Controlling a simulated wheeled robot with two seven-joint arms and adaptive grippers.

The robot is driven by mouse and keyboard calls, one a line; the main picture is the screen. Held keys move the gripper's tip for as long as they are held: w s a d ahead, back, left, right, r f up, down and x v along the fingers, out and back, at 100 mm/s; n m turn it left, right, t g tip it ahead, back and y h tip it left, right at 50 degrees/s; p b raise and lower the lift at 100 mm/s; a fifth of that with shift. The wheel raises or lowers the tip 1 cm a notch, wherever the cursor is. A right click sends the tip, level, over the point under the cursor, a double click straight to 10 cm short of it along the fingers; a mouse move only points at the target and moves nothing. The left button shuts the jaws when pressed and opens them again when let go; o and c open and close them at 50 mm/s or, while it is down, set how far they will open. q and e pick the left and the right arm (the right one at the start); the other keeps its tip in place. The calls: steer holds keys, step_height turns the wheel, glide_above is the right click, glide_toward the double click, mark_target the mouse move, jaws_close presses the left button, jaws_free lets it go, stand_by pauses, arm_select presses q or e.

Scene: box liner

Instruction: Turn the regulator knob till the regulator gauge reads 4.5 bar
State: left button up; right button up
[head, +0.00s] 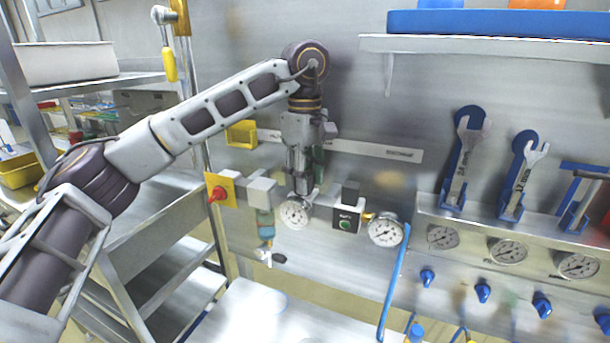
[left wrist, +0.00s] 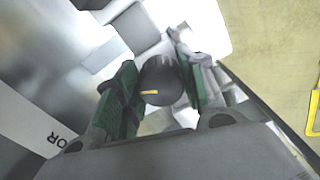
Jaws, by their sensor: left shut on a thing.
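My left gripper (head: 302,186) points down over the unit below the wall strip, just above a round white gauge (head: 296,213). In the left wrist view, my left gripper (left wrist: 164,92) has its green-padded fingers on either side of the dark round regulator knob (left wrist: 163,72) and is shut on it. A yellow mark shows on the knob's face. In the head view the gripper hides the knob. The white gauge is most likely the regulator gauge; its needle is too small to read. My right gripper is not in view.
A red knob on a yellow plate (head: 219,190) sits left of the gripper. A shelf (head: 480,46) juts out at upper right.

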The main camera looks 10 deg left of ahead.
arm_select(q)
steer(key=m, duration=0.6)
steer(key=shift+p, duration=0.35)
steer(key=m, duration=0.5)
steer(key=shift+s+a+m+p, duration=0.1)
steer(key=shift+a+m+p, duration=0.05)
steer(key=shift+m+p, duration=0.25)
steer(key=o, duration=1)
steer(key=shift+r, duration=0.15)
steer(key=shift+r, duration=5.85)
